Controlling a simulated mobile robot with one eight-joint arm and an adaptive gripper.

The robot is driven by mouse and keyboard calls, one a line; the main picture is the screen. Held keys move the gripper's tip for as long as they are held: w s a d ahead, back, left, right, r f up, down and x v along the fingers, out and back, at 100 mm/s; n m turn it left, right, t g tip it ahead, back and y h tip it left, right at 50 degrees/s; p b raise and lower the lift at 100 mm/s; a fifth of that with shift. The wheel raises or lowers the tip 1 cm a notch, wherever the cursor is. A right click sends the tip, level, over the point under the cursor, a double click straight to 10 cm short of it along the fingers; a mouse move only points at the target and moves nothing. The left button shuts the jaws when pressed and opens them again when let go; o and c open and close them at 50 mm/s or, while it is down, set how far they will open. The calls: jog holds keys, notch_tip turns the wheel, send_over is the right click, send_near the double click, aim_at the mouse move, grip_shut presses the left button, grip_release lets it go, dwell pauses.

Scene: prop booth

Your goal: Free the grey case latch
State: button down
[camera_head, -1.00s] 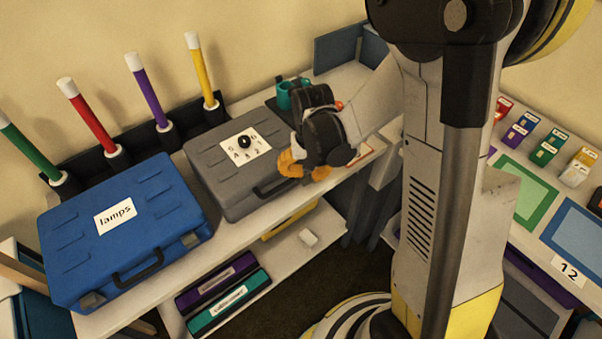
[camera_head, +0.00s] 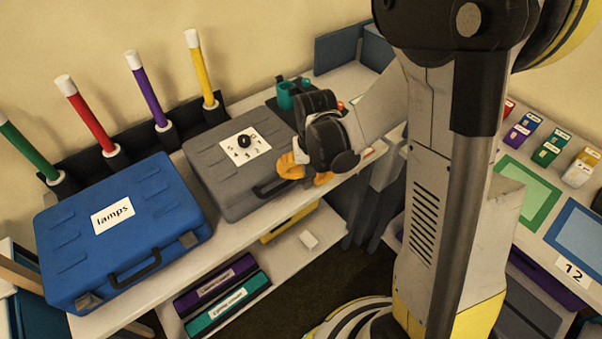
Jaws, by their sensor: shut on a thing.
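My gripper (camera_head: 306,176), with orange fingers, is at the right end of the case's front edge. The fingers look closed at the case's front right corner. The latch there is hidden behind the fingers, so I cannot see its position.
A blue case (camera_head: 125,232) labelled "lamps" lies left of the grey case. Coloured batons, including a yellow one (camera_head: 200,70), stand behind. A teal cup (camera_head: 286,95) stands behind my gripper. Purple (camera_head: 215,281) and teal (camera_head: 228,304) boxes lie on the lower shelf.

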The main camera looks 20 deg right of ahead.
jog(key=s, duration=0.1)
jog(key=s+f, duration=0.1)
jog(key=shift+s+f+g, duration=0.1)
jog(key=shift+s+g, duration=0.2)
notch_tip(320, 180, up, 8)
jog(key=s+p, duration=0.2)
jog(key=p, duration=0.4)
jog(key=shift+d+r, duration=0.2)
jog(key=shift+d, duration=0.1)
jog(key=shift+s, duration=0.1)
jog(key=s+a+r+n+t, duration=0.1)
jog(key=s+r+t, duration=0.2)
jog(key=r, duration=0.5)
jog(key=s+a+r+n+t, duration=0.1)
jog(key=s+r+t, duration=0.2)
jog(key=r, duration=0.6)
jog(key=shift+n+t, duration=0.3)
jog(key=shift+t, duration=0.3)
jog(key=shift+a, duration=0.1)
